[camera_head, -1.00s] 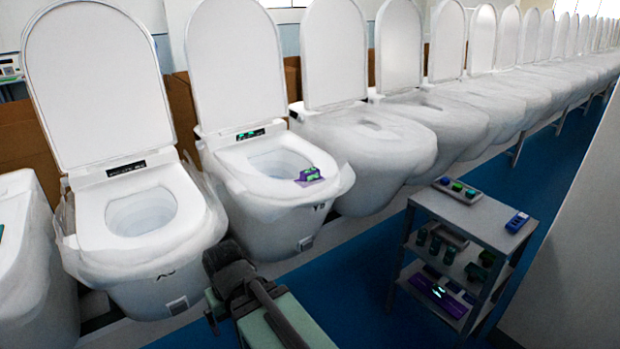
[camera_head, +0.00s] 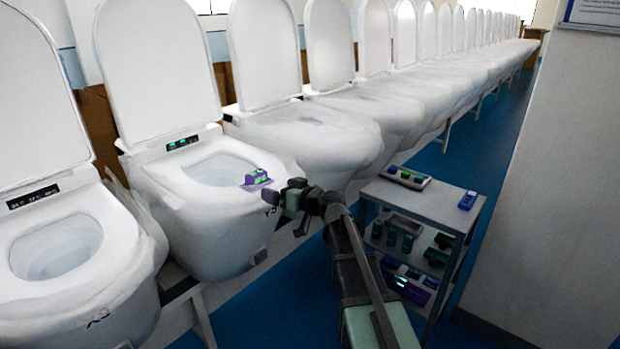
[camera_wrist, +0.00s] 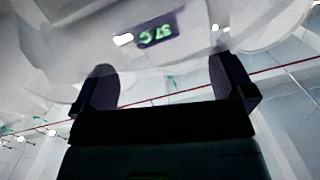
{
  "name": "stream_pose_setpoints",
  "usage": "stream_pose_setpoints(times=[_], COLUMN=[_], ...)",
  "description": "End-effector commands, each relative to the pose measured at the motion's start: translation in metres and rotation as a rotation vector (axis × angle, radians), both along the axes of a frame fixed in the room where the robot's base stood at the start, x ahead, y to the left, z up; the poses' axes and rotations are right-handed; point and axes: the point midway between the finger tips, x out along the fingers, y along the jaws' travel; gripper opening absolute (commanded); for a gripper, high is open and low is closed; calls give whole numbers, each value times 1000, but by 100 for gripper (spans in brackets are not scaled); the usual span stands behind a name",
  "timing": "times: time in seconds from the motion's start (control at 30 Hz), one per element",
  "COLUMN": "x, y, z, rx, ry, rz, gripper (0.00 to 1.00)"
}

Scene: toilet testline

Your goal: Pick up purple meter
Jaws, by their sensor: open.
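The purple meter (camera_head: 257,179) sits on the front right rim of the second toilet (camera_head: 205,190) from the left, with green lit parts on top. My gripper (camera_head: 277,196) is just to the right of the meter and slightly lower, close to the bowl's front edge. In the wrist view, my gripper (camera_wrist: 165,75) has its two dark fingers wide apart with nothing between them. Beyond them, a dark purplish display (camera_wrist: 158,33) with green digits lies on a white surface; I cannot tell if it is the meter or the toilet's panel.
A grey cart (camera_head: 424,205) stands to the right, carrying a tray of small items (camera_head: 406,177) and a blue device (camera_head: 467,200) on top. More items fill its lower shelves. Toilets wrapped in plastic line up to the back right. A wall (camera_head: 545,180) bounds the right side.

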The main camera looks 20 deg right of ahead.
Motion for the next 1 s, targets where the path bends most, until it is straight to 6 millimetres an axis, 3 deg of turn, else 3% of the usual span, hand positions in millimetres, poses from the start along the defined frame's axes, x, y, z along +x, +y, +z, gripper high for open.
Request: stream_pose_setpoints(times=[0.1, 0.33, 0.6, 0.77, 1.0], x=[5, 10, 53, 56, 92], y=[-7, -6, 17, 21, 39], z=[8, 7, 5, 5, 3], rx=[-81, -131, -130, -130, -130], ry=[-99, -126, -125, -124, -124], rz=[-49, -49, -47, -47, -45], gripper=[100, 100, 100, 100, 100])
